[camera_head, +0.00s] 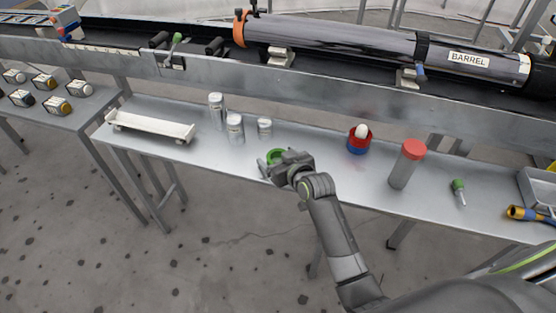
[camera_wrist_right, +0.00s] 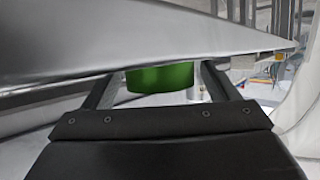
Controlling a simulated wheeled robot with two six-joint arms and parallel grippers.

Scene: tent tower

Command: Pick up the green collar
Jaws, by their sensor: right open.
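The green collar (camera_head: 274,156) lies on the metal bench, partly hidden behind my right gripper (camera_head: 268,167) in the head view. In the right wrist view the green collar (camera_wrist_right: 160,78) shows between the two dark fingers of my right gripper (camera_wrist_right: 158,80). The fingers are open and stand on either side of it. I cannot tell whether either finger touches it. A grey surface covers the upper part of the wrist view and hides the top of the collar. My left gripper is not in view.
On the bench (camera_head: 330,181), several silver cylinders (camera_head: 235,128) stand behind and left of the collar, and a white tray (camera_head: 150,127) lies further left. A red and blue holder (camera_head: 358,141) and a red-capped cylinder (camera_head: 406,165) stand right. The long barrel (camera_head: 340,42) runs behind.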

